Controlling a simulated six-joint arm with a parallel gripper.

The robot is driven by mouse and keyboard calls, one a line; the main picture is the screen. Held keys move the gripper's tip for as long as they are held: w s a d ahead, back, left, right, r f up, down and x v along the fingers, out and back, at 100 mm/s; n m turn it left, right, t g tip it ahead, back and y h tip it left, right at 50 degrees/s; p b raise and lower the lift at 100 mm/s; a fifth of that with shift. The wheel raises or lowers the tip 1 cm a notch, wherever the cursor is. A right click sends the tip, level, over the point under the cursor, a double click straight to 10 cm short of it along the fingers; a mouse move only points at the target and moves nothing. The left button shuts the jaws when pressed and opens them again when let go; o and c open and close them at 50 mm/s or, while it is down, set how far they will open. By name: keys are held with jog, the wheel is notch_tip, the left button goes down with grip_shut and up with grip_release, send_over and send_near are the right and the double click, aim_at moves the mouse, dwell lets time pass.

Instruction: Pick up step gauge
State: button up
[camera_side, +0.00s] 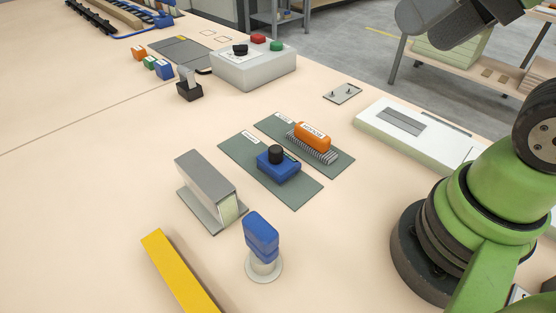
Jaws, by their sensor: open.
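No label that I can read names the step gauge, so I cannot tell for sure which thing it is. One candidate is an orange block (313,134) with a white label, on a toothed grey metal strip (318,154). It lies on the farther green mat (270,125). Beside it, a blue block (280,169) with a black knob lies on the nearer green mat (238,152). My gripper's jaws do not show. Dark grey parts of my arm hang at the top right, apart from both mats.
A grey angled block (205,178), a blue piece on a round pale base (261,238) and a yellow bar (178,272) stand in front. A control box (252,69) is behind. A white panel (420,132) lies right. The left table is mostly clear.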

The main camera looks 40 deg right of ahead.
jog(key=m+g+h, duration=0.2)
jog(key=m+g, duration=0.5)
jog(key=m, duration=1.6)
send_over(276, 148)
notch_tip(276, 148, down, 22)
jog(key=shift+a+r, duration=0.15)
jog(key=shift+r, duration=0.05)
notch_tip(276, 148, down, 6)
jog(key=shift+r, duration=0.15)
jog(key=shift+c, duration=0.2)
grip_shut()
